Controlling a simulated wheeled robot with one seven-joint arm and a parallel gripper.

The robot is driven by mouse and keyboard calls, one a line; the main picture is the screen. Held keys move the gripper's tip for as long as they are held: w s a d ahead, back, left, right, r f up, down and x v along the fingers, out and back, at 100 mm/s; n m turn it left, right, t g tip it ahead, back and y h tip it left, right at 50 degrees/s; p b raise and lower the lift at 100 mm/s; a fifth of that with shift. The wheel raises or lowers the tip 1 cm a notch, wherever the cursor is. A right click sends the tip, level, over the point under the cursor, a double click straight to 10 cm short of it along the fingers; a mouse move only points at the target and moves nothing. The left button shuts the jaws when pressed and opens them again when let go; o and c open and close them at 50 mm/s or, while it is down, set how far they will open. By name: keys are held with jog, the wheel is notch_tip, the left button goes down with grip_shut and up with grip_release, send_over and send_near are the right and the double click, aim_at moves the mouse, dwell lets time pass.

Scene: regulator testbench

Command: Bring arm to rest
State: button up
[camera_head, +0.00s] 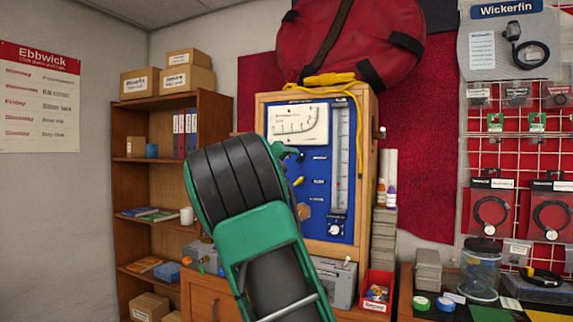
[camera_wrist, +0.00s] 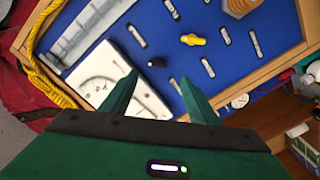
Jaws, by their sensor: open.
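My green arm reaches up across the middle of the head view, in front of a wooden-framed test bench with a blue panel (camera_head: 318,222). My gripper (camera_wrist: 158,75) is open, its two green fingers apart and pointing at the blue panel (camera_wrist: 215,55) in the wrist view. A small black knob (camera_wrist: 157,62) shows just beyond and between the fingertips; I cannot tell whether they touch it. A yellow knob (camera_wrist: 192,40) lies up and right of it. A white dial gauge (camera_wrist: 104,66) is at the left. In the head view my arm hides part of the panel's left side.
A brown bookshelf (camera_head: 160,108) with boxes stands left. A wooden cabinet (camera_head: 206,292) is below the panel. A red bag (camera_head: 350,40) hangs above, and a yellow rope (camera_head: 358,115) drapes over the frame. A red bin (camera_head: 377,290) and a pegboard with cables (camera_head: 490,210) are right.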

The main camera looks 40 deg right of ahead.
jog(key=shift+s+a, duration=0.15)
jog(key=shift+a, duration=0.2)
jog(key=shift+f, duration=0.1)
dwell(0.3)
jog(key=s+f+m+g+y, duration=0.1)
jog(key=s+f+y, duration=0.2)
jog(key=s+f, duration=0.35)
jog(key=s+f+g+y, duration=0.1)
jog(key=s+f+y, duration=0.25)
jog(key=f, duration=0.65)
jog(key=s+f+m+g+y, duration=0.1)
jog(key=s+f+y, duration=0.1)
jog(key=s+f, duration=0.45)
jog(key=s+a+f+g+y, duration=0.1)
jog(key=s+a+f+y, duration=0.1)
jog(key=s+a+f, duration=0.4)
jog(key=s+a+f+g+y, duration=0.1)
jog(key=s+a+f+y, duration=0.2)
jog(key=s+a, duration=0.9)
jog(key=s+a+f+g+y, duration=0.1)
jog(key=s+a+f+y, duration=0.2)
jog(key=s+a+f, duration=0.6)
jog(key=shift+s+a+g, duration=0.2)
jog(key=shift+s+g, duration=0.1)
jog(key=shift+g, duration=0.1)
